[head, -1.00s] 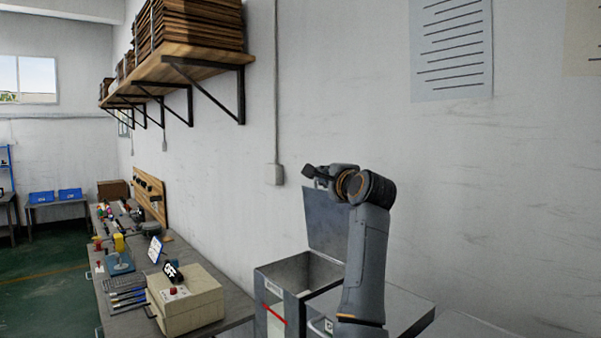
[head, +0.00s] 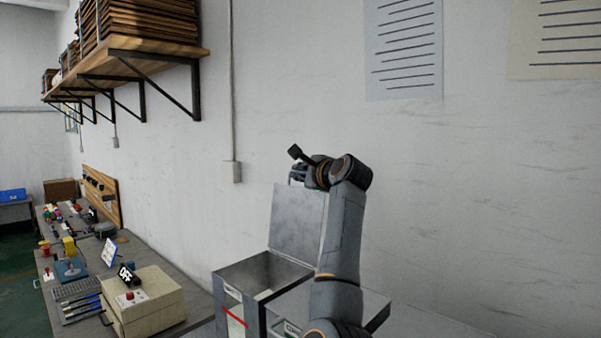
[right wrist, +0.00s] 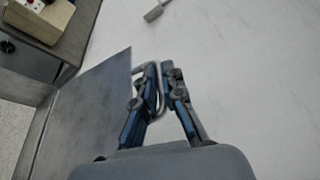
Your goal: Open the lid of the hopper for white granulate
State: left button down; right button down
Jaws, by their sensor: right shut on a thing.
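The hopper (head: 262,272) stands below the wall in the head view, a grey metal box with a red line on its front. Its lid (head: 298,218) is raised and stands nearly upright at the back; the box's top is open. My right gripper (head: 297,174) is at the lid's top edge. In the right wrist view the lid (right wrist: 88,110) is a grey plate with a bent metal handle (right wrist: 139,72). The fingers of my right gripper (right wrist: 160,70) are shut on this handle. Pale contents (right wrist: 22,125) show inside the box. My left gripper is out of view.
A second grey box with a shut lid (head: 372,308) stands right of the open hopper. A bench (head: 190,312) with a beige control box (head: 150,303) and tools is on the left. A wooden shelf (head: 150,50) is on the wall above.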

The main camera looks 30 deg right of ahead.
jog(key=shift+a+r, duration=0.2)
jog(key=shift+r, duration=0.05)
jog(key=c, duration=1.6)
grip_release()
jog(key=shift+o, duration=0.8)
jog(key=shift+w+a+f, duration=0.2)
jog(key=shift+w, duration=0.05)
jog(key=shift+s+d, duration=0.1)
jog(key=shift+s, duration=0.2)
jog(key=s+r, duration=0.1)
jog(key=s, duration=1)
jog(key=shift+s+r, duration=0.2)
